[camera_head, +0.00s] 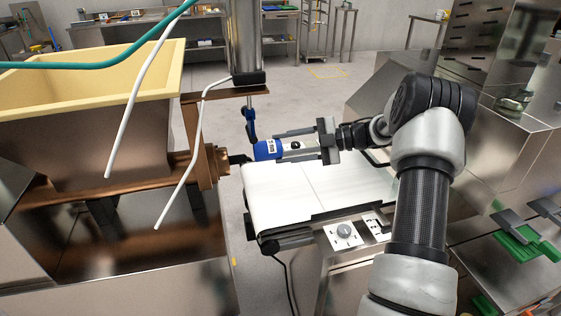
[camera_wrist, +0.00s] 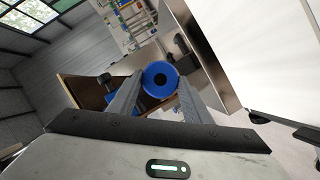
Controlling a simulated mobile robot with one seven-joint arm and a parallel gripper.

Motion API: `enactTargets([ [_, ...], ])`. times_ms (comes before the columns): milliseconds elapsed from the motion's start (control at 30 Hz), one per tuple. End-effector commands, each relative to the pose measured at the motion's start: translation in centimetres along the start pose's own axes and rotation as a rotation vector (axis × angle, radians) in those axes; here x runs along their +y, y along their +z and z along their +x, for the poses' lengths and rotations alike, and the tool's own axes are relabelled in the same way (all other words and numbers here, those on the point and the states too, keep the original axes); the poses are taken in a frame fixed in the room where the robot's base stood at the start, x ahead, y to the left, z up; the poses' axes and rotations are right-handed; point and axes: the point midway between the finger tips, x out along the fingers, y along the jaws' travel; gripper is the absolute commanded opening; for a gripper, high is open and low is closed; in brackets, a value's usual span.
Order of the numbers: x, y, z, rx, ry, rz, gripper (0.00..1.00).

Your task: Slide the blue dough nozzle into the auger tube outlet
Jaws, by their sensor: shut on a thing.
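The blue nozzle (camera_head: 266,150) has a white label and lies roughly horizontal between the fingers of my gripper (camera_head: 281,147). My gripper is shut on it and holds it above the end of the white conveyor. The copper-coloured auger tube outlet (camera_head: 221,160) is just left of the nozzle in the head view. A short dark piece shows between them; I cannot tell whether nozzle and outlet touch.
A blue handle (camera_head: 250,121) hangs just above the nozzle, beneath a copper bracket. The white conveyor belt (camera_head: 280,195) lies below my gripper. A cream hopper (camera_head: 90,85) stands at the left, with white and teal hoses in front. Steel machines (camera_head: 520,150) stand at the right.

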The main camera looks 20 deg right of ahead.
Motion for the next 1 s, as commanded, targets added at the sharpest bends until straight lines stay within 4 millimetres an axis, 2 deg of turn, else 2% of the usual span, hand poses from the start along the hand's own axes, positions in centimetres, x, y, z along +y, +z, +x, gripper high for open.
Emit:
enactTargets([
  [133,-1.2,0.3,0.1,0.025,-0.012,-0.019,0.15],
  [567,-1.6,0.4,0.1,0.027,-0.012,-0.013,0.15],
  [1000,-1.4,-0.8,2.6,0.028,-0.013,-0.017,0.15],
])
